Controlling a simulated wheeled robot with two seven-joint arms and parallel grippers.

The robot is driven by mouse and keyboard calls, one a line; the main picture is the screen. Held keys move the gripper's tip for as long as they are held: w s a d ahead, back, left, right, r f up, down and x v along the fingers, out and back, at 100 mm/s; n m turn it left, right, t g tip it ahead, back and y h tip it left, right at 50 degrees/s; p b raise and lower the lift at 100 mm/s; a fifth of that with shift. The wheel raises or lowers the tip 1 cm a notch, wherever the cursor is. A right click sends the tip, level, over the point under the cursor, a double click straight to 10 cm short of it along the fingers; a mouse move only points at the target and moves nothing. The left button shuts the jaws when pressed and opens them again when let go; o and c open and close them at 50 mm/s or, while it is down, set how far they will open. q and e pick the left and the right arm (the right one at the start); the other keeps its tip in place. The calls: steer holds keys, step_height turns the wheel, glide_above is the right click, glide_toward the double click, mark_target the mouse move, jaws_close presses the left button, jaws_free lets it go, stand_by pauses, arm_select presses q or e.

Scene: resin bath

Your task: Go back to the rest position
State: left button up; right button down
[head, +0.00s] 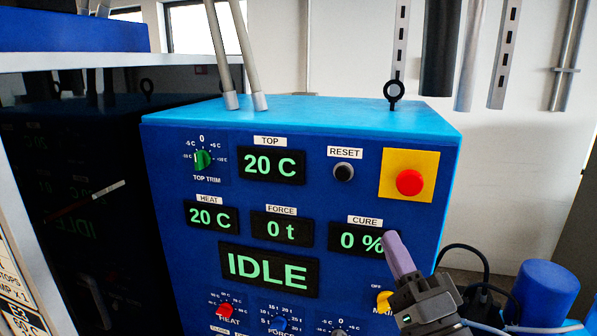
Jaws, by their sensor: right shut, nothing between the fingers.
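My right gripper (392,240) comes in from the lower right with its purple-grey fingers shut and empty. Its tips are in front of the right end of the CURE display, which reads 0 %. I cannot tell whether they touch the panel. The blue control box (300,120) faces me, and its large display (269,270) reads IDLE. The HEAT and TOP displays read 20 C and the FORCE display reads 0 t. A yellow MAIN knob (385,300) is partly hidden by the gripper. My left gripper is not in view.
The panel carries a black RESET button (343,172), a red button (409,182) on a yellow plate, a green TOP TRIM knob (202,160) and a red HEAT knob (225,310). A dark glossy panel (85,200) stands at the left. Cables and a blue cylinder (545,290) are at the lower right.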

steer(key=s+d+f+n+g+h, duration=0.1)
steer(key=s+f+n+g+h, duration=0.3)
steer(key=f, duration=0.6)
steer(key=s+d+f+n+g+h, duration=0.15)
steer(key=f+n+g, duration=0.25)
steer(key=f+g, duration=0.5)
steer(key=s+f+n+g+h, duration=0.2)
steer(key=s+f+n+g, duration=0.5)
steer(key=s+f, duration=0.65)
step_height(320, 180, down, 32)
steer(key=s+d+g+b, duration=0.1)
steer(key=s+b, duration=0.1)
steer(key=b, duration=1.5)
arm_select(q)
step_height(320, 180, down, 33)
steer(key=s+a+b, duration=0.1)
steer(key=b, duration=1.5)
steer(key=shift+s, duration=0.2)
arm_select(e)
steer(key=s+d+f, duration=0.1)
steer(key=s+f, duration=0.4)
steer(key=f, duration=0.4)
steer(key=s+d+f+g, duration=0.1)
steer(key=s+f, duration=0.4)
steer(key=f, duration=0.5)
steer(key=s+d+f, duration=0.1)
steer(key=s+f, duration=0.4)
steer(key=f, duration=0.4)
steer(key=shift+f+n+g, duration=0.15)
steer(key=shift+n+g, duration=0.15)
